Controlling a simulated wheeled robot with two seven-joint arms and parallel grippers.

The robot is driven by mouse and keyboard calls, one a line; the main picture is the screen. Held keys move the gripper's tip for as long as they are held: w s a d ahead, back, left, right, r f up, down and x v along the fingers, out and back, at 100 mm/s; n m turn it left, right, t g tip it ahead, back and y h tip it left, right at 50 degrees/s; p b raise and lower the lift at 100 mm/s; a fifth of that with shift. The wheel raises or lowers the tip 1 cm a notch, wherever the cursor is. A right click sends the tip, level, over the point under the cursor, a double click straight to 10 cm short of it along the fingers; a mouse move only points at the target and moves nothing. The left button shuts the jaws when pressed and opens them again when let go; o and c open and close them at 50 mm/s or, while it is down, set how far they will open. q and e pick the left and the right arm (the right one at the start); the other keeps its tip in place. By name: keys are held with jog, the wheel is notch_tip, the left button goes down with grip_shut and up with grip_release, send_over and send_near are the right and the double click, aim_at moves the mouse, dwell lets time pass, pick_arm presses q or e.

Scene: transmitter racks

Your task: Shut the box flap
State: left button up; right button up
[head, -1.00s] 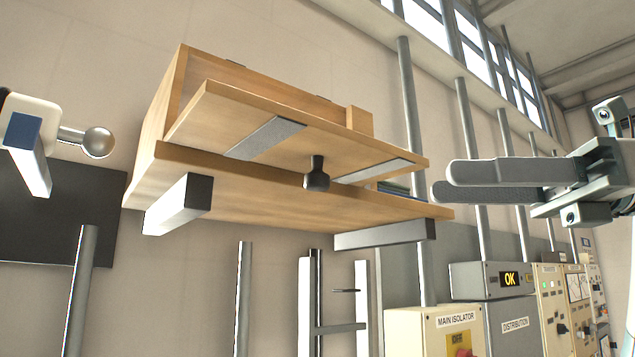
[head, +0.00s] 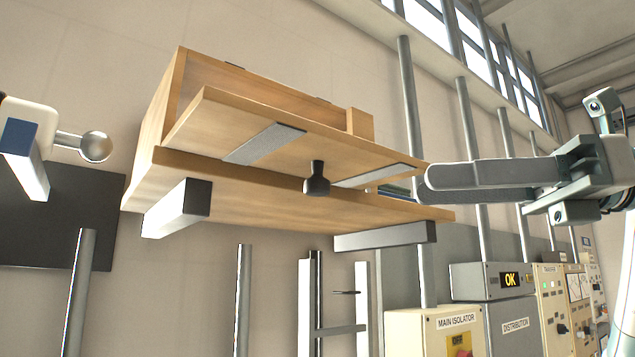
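The wooden box (head: 255,207) is mounted high on the wall, seen from below. Its flap (head: 205,118) is tilted outward and partly open, with a gap along its upper edge. The flap bears two grey strips and a black knob (head: 316,180). My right gripper (head: 430,184) comes in from the right, with its fingertips at the right end of the flap; I cannot tell whether they touch it. My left gripper does not show.
Two brackets (head: 385,237) support the box. A metal ball on a rod (head: 95,147) is at the left. A grey pole (head: 409,100) rises behind the right end of the box. The main isolator cabinet (head: 420,325) and a distribution cabinet (head: 512,325) stand below right.

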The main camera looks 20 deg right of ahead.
aim_at(317, 195)
jog(key=p+x, duration=0.4)
jog(key=x, duration=0.9)
jog(key=shift+w+a+p, duration=0.15)
jog(key=shift+a+p, duration=0.15)
jog(key=shift+a, duration=0.2)
grip_shut()
